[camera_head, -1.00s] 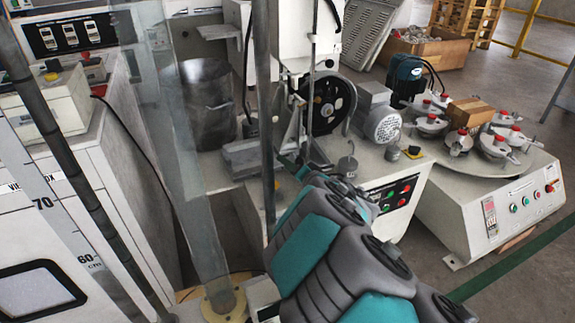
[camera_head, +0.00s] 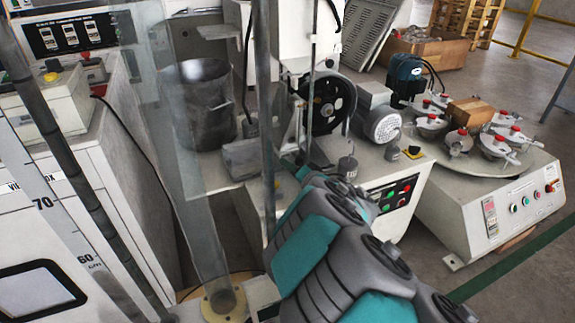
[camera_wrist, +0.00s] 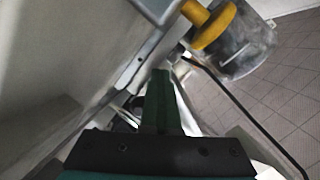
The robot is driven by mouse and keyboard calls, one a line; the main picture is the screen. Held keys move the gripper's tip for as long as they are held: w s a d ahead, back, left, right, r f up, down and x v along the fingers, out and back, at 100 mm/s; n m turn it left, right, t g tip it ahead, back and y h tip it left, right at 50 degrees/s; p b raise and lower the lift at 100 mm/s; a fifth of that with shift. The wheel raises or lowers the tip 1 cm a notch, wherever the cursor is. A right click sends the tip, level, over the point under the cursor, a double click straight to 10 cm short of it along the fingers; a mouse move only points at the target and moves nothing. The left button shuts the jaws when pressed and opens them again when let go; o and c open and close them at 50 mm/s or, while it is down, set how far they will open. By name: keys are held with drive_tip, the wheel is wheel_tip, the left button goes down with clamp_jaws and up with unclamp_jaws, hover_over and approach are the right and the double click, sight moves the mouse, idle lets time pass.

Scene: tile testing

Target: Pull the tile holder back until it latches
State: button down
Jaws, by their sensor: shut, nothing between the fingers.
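A grey block, apparently the tile holder (camera_head: 241,160), sits at the left of the white machine with the black wheel, partly behind a dark upright post. I cannot tell whether it is latched. My gripper (camera_head: 287,163) is just right of the post, near the block's right side, partly hidden by my own arm. In the wrist view my green fingers (camera_wrist: 160,100) are together with nothing between them. Pale metal parts lie around and beyond their tips. Contact with the holder cannot be made out.
A grey bucket (camera_head: 206,115) stands behind the block. The upright post (camera_head: 265,100) and a clear column (camera_head: 185,170) stand close to my arm. A motor (camera_head: 382,124) and a hanging weight (camera_head: 347,166) are at the right. A yellow disc (camera_wrist: 213,27) shows in the wrist view.

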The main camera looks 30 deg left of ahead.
idle(0.3)
drive_tip(key=c, duration=0.6)
unclamp_jaws()
drive_tip(key=v, duration=0.6)
drive_tip(key=shift+d+r, duration=0.15)
drive_tip(key=shift+d, duration=0.05)
drive_tip(key=shift+s+d, duration=0.45)
drive_tip(key=shift+d, duration=0.1)
